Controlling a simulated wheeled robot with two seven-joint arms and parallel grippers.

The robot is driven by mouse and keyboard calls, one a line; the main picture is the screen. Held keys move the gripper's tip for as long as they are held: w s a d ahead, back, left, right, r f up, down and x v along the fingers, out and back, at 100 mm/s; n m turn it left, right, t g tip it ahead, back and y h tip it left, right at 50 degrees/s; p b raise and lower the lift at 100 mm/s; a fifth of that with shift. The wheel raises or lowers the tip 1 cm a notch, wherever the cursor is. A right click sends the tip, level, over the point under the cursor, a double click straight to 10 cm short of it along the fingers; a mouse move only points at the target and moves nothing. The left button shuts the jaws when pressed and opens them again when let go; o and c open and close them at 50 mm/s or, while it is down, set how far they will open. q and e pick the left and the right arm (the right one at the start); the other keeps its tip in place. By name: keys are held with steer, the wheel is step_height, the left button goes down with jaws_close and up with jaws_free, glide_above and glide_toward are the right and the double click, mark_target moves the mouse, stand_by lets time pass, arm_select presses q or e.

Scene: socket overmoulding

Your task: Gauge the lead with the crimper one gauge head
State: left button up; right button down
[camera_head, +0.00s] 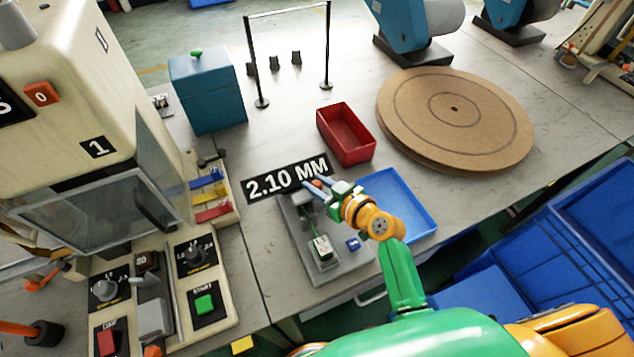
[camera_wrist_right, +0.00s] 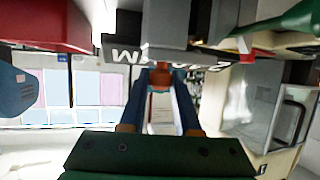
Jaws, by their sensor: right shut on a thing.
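My right gripper (camera_head: 313,184) reaches in from the lower right and is shut on the lead (camera_head: 317,183), of which a small orange-red part shows between its blue fingers. In the right wrist view the same orange-red part (camera_wrist_right: 161,76) sits between the fingertips, close to a grey block. The crimper one gauge head (camera_head: 342,273) is a grey plate with an upright block and a small white-and-green display, left of my gripper. Whether the lead touches the gauge is hidden. A black sign reading 2.10 MM (camera_head: 286,178) stands just behind. My left gripper is out of view.
Crimper one (camera_head: 98,147), marked 1, stands at the left with its control panel. A blue tray (camera_head: 413,198) lies close right of the gauge, a red bin (camera_head: 346,135) behind it. A round brown board (camera_head: 455,115) and a thin black frame (camera_head: 327,50) stand farther back.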

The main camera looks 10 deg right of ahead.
stand_by(0.4)
steer(key=d+b, duration=0.1)
steer(key=d, duration=0.1)
steer(key=w+d+b, duration=0.1)
steer(key=d, duration=0.1)
steer(key=shift+d, duration=0.2)
steer(key=shift+a+r, duration=0.1)
steer(key=c, duration=0.9)
jaws_free()
steer(key=shift+o, duration=1.4)
steer(key=shift+w+d, duration=0.1)
steer(key=shift+d, duration=0.1)
